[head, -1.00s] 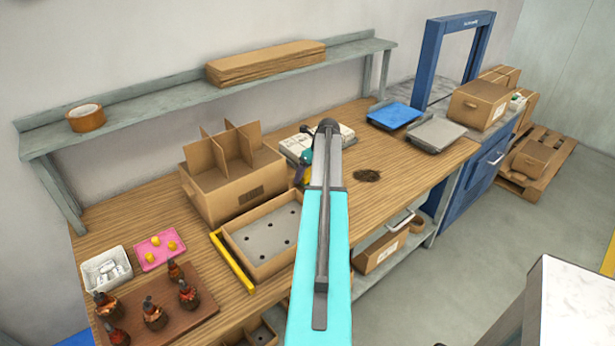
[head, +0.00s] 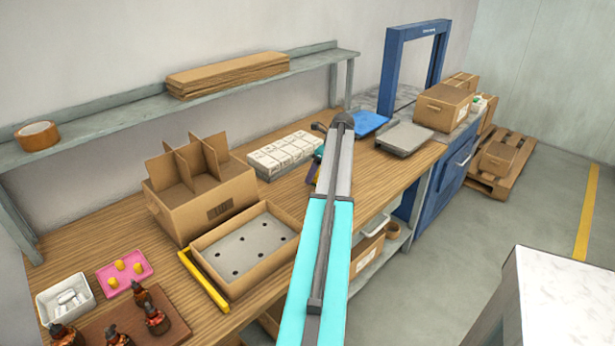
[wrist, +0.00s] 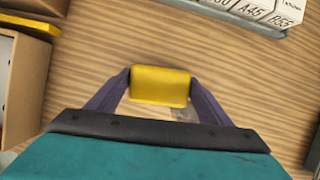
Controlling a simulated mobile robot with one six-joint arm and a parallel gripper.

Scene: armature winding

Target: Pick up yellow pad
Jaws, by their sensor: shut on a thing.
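In the wrist view, a yellow pad (wrist: 160,86), a small rounded block, sits between the two purple fingers of my gripper (wrist: 160,92). My gripper is shut on it and holds it over the wooden bench (wrist: 225,70). In the head view, my gripper (head: 315,166) shows only partly beside my arm, near the right end of the white boxes. The pad cannot be made out clearly there. Several small yellow pieces (head: 120,265) lie on a pink tray (head: 135,284) at the left.
White labelled boxes (head: 285,153) stand at the back of the bench. A divided carton (head: 205,205) and a shallow box with a holed grey insert (head: 262,222) stand left of my arm. A yellow bar (head: 203,282) lies alongside. A grey scale (head: 405,138) and blue frame (head: 395,70) are right.

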